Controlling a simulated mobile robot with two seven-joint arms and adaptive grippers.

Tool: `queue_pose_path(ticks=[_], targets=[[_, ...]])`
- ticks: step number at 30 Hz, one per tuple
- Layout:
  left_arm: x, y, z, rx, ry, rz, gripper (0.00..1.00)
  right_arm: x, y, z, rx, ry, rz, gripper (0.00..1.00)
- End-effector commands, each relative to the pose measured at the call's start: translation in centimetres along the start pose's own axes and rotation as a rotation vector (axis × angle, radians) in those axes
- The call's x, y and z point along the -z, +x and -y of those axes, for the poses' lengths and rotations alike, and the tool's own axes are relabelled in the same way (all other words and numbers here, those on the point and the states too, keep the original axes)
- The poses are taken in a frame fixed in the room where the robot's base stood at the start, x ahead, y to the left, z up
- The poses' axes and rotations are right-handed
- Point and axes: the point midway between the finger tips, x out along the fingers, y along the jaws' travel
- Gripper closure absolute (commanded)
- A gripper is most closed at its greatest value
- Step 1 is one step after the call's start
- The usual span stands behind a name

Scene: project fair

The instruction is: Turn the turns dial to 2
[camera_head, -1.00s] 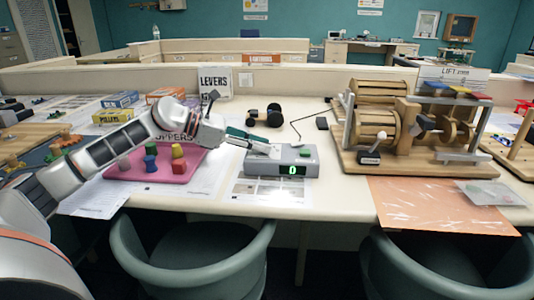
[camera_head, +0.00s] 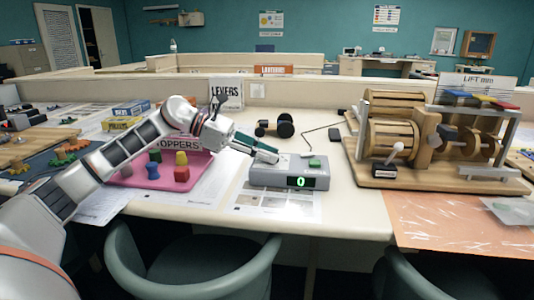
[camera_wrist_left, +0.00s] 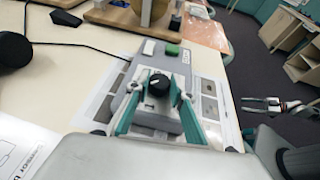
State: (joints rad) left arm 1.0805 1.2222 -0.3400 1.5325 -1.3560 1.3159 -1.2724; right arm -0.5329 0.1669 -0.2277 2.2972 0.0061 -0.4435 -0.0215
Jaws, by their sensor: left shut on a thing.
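A grey box (camera_head: 262,179) stands on the desk, and its green display (camera_head: 301,182) reads 0. A green button (camera_head: 314,163) is on its top. My left gripper (camera_head: 272,157) reaches onto the left part of the box top and hides the dial in the head view. In the left wrist view, the black dial knob (camera_wrist_left: 158,84) with a pale mark sits between the teal fingers of the left gripper (camera_wrist_left: 160,94), which is shut on it. What looks like my right gripper (camera_wrist_left: 266,104) shows small at the right of the wrist view; its jaws are unclear.
A wooden lift machine (camera_head: 400,140) stands right of the box. A pink tray (camera_head: 150,183) with several coloured pieces lies to the left. A black wheeled object (camera_head: 274,128) and a cable are behind the box. Chairs (camera_head: 190,270) stand at the desk's front.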

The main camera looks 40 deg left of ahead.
Motion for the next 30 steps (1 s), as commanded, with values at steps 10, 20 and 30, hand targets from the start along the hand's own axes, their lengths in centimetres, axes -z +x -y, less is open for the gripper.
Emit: queue_pose_path(ticks=[10, 20, 30], targets=[[0.0, 0.0, 0.0, -0.001, 0.0, 0.0, 0.6, 0.1, 0.0, 0.1, 0.001, 0.002, -0.003, 0.6], [0.1, -1.7, -0.1, -0.003, -0.002, -0.002, 0.6, 0.1, -0.1, 0.1, 0.002, 0.003, -0.002, 0.6], [0.2, -8.6, -0.1, -0.005, -0.003, -0.005, 0.6, 0.0, -0.1, 0.1, 0.001, 0.002, -0.001, 0.6]])
